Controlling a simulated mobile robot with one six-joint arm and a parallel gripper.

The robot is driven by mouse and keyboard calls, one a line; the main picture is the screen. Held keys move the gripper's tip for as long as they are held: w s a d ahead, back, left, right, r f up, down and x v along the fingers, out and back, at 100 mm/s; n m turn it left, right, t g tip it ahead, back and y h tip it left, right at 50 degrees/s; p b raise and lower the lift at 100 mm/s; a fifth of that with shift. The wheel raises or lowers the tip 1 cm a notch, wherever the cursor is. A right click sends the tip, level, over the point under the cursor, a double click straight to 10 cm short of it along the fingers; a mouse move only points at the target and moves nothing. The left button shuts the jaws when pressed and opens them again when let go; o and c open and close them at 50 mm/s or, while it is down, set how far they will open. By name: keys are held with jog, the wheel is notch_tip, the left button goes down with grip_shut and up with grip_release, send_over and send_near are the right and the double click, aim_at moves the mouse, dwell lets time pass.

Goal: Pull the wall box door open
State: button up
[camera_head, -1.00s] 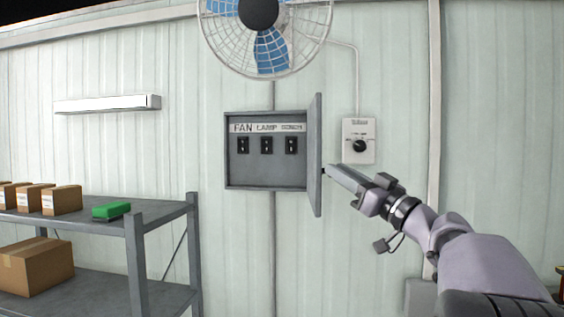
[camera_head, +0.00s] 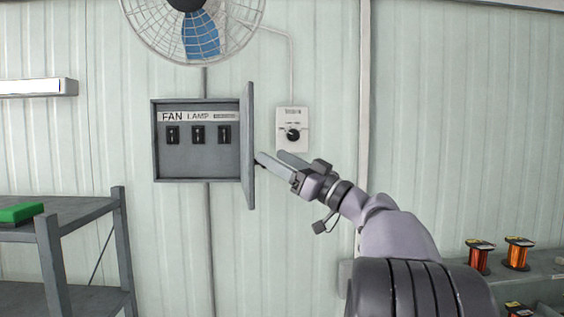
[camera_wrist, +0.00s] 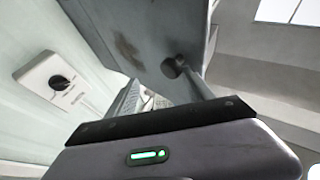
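The grey wall box (camera_head: 197,170) is on the wall in the head view, with several labelled switches inside. Its door (camera_head: 248,150) is hinged on the right and stands swung out, seen nearly edge-on. My gripper (camera_head: 268,156) is on the right of the door, with its fingertips close to the door's outer face. Its two fingers look apart. In the wrist view the door (camera_wrist: 140,35) fills the upper middle, and its dark round knob (camera_wrist: 174,67) is by the tip of the right finger. Whether they touch is unclear.
A white dial box (camera_head: 292,130) is on the wall right of the door, behind my gripper. A fan (camera_head: 195,30) hangs above. A metal shelf (camera_head: 85,205) with a green item is at left. Copper spools (camera_head: 517,252) stand at right.

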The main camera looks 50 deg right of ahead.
jog(key=shift+s+d+f, duration=0.15)
jog(key=shift+f, duration=0.3)
dwell(0.3)
jog(key=b+v, duration=0.5)
jog(key=v, duration=1.2)
jog(key=shift+s, duration=0.3)
jog(key=shift+w, duration=0.1)
